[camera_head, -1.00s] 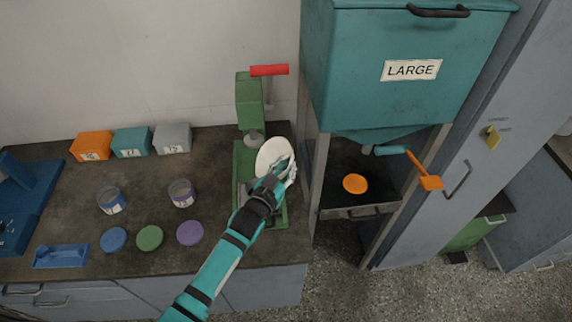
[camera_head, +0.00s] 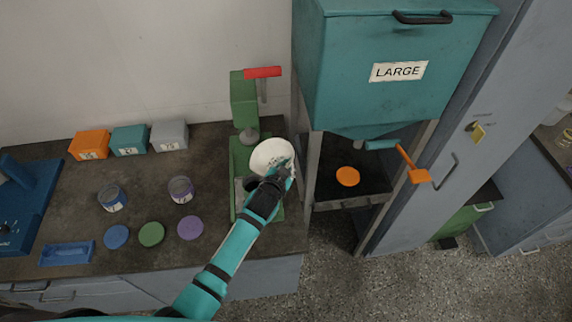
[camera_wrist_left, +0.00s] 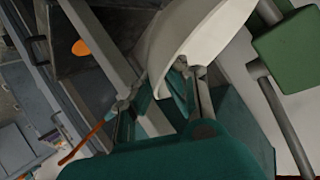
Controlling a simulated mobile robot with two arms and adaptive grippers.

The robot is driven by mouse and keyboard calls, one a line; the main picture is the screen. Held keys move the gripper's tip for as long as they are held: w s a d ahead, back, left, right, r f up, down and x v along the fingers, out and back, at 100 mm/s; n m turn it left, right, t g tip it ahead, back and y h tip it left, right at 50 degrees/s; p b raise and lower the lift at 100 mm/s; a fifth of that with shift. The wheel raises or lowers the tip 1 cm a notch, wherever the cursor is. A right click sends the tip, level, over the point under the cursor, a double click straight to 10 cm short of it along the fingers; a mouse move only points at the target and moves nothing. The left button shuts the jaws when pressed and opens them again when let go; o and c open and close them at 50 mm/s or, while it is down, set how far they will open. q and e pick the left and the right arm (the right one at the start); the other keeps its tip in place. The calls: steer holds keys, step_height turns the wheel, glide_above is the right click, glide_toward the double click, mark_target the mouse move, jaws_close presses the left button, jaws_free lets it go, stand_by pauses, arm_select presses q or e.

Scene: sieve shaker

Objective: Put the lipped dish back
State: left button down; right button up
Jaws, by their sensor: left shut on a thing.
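The lipped dish (camera_head: 271,155) is white and round, held over the green press with the red handle. In the left wrist view, the dish (camera_wrist_left: 190,40) rises tilted from between the fingertips of the gripper (camera_wrist_left: 155,90). The dish hides part of the press base, so I cannot tell whether it touches it. My right gripper is not in view.
The green press (camera_head: 243,100) stands at the counter's right end. The teal LARGE hopper (camera_head: 400,70) and its frame stand close on the right. Two jars, several coloured discs and a blue tray (camera_head: 67,254) lie left. The counter's middle (camera_head: 75,195) has bare room.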

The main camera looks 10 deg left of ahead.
arm_select(q)
steer(key=shift+w+d+f+m+g+y, duration=0.15)
steer(key=shift+f+m+g+y, duration=0.4)
steer(key=shift+m+g+y, duration=0.25)
